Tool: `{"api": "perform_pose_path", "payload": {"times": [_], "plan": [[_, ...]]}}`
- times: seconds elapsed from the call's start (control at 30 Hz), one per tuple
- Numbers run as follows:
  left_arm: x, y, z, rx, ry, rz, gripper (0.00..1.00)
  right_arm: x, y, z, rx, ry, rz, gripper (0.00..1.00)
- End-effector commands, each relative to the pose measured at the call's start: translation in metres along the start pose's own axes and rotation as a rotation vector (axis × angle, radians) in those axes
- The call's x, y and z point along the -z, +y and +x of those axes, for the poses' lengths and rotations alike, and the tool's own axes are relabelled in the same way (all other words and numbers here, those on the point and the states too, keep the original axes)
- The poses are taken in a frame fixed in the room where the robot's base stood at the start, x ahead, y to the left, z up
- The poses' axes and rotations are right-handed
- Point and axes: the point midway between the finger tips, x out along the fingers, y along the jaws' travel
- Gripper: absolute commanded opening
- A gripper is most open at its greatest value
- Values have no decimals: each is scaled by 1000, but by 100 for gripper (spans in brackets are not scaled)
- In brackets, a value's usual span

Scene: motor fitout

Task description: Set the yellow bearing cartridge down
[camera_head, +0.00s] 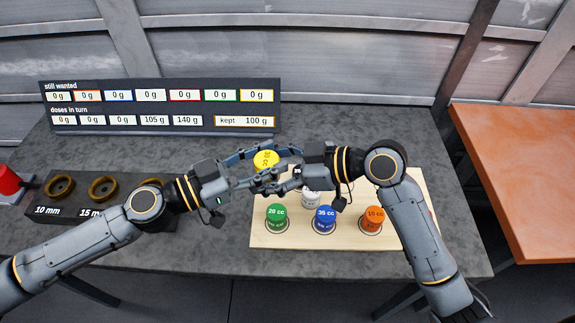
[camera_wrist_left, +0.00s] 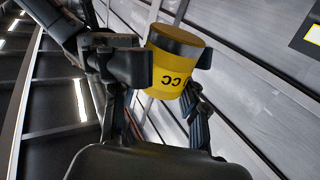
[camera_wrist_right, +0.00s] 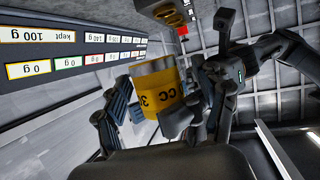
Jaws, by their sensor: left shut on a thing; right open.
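The yellow bearing cartridge (camera_head: 265,159), a yellow cylinder with "cc" lettering, is held above the back left part of the pale wooden board (camera_head: 262,237). My left gripper (camera_head: 262,172) is shut on it; the left wrist view shows the cartridge (camera_wrist_left: 174,62) tilted between the fingers. My right gripper (camera_head: 268,166) is open and reaches in from the right, its fingers close around or beside the cartridge, which also shows in the right wrist view (camera_wrist_right: 156,88). The fingers overlap in the head view, so I cannot tell whether the right ones touch it.
Green (camera_head: 277,217), blue (camera_head: 325,218) and orange (camera_head: 373,217) cartridges stand along the board's front; a whitish one (camera_head: 311,198) is partly hidden behind my right gripper. A display panel (camera_head: 160,106) stands behind. A dark ring holder (camera_head: 75,210) is left. An orange table (camera_head: 525,170) stands right.

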Motion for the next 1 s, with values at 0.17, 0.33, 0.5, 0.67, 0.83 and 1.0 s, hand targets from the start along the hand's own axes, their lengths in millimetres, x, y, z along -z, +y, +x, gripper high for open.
{"api": "perform_pose_path", "payload": {"times": [0.17,0.33,0.5,0.67,0.83,1.0], "plan": [[2,0,0,0,2,1,0,0,0,9,1,0,0,71],[2,0,0,0,2,1,0,0,0,10,0,-1,-1,71],[1,0,0,0,2,1,0,0,0,9,0,-1,0,52],[1,0,0,-1,2,1,0,0,0,9,0,0,0,20],[1,0,0,-1,2,2,47,2,-1,9,2,4,-2,0],[1,1,0,-2,1,1,69,2,-1,9,1,4,-1,0]]}}
